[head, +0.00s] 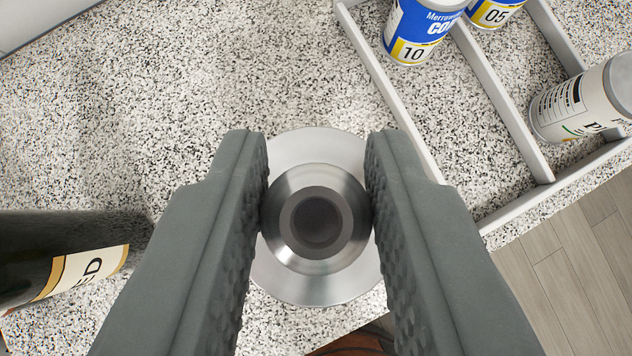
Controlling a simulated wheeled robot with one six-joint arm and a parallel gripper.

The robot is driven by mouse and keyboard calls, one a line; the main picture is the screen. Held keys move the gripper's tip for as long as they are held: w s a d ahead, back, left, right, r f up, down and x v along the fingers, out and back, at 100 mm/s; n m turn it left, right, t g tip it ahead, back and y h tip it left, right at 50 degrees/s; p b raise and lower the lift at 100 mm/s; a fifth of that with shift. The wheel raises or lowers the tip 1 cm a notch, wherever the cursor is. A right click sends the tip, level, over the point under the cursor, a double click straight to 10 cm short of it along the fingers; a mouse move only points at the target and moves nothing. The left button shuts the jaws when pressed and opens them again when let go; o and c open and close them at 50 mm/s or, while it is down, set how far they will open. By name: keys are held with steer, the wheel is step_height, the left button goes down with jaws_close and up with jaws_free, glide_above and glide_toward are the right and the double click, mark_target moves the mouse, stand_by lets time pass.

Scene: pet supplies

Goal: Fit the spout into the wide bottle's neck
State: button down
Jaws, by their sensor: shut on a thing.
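My gripper (316,200) is shut on the spout (316,262), a round silver piece with a dark grey ring and a dark hollow at its middle, seen end-on. One finger pad presses on each side of it. Behind the spout is a wider, paler silver disc (310,148); I cannot tell whether the spout touches it. A dark bottle (60,235) with a cream and gold label is cut off by the left edge. Its neck is not visible, and I cannot tell whether it is the wide bottle.
A light divided tray (505,98) at the upper right holds blue-and-white cans (418,28) and a white container (572,108). A reddish-brown thing (345,345) shows at the bottom edge. The speckled counter (190,80) is clear at the upper left. Wooden floor (575,262) lies beyond its right edge.

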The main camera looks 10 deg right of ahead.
steer(key=shift+f, duration=0.95)
stand_by(0.3)
steer(key=c, duration=1.1)
jaws_free()
steer(key=shift+o, duration=0.2)
steer(key=v, duration=1.7)
steer(key=shift+s, duration=0.25)
steer(key=s+d+f+n+t, duration=0.1)
steer(key=s+f+t, duration=0.3)
steer(key=s, duration=0.8)
steer(key=s+d+f+t+y, duration=0.1)
steer(key=s+f+t, duration=0.3)
steer(key=s+f, duration=0.4)
steer(key=s, duration=0.5)
steer(key=shift+s+n+t, duration=0.25)
steer(key=shift+n+t, duration=0.05)
steer(key=shift+n, duration=0.1)
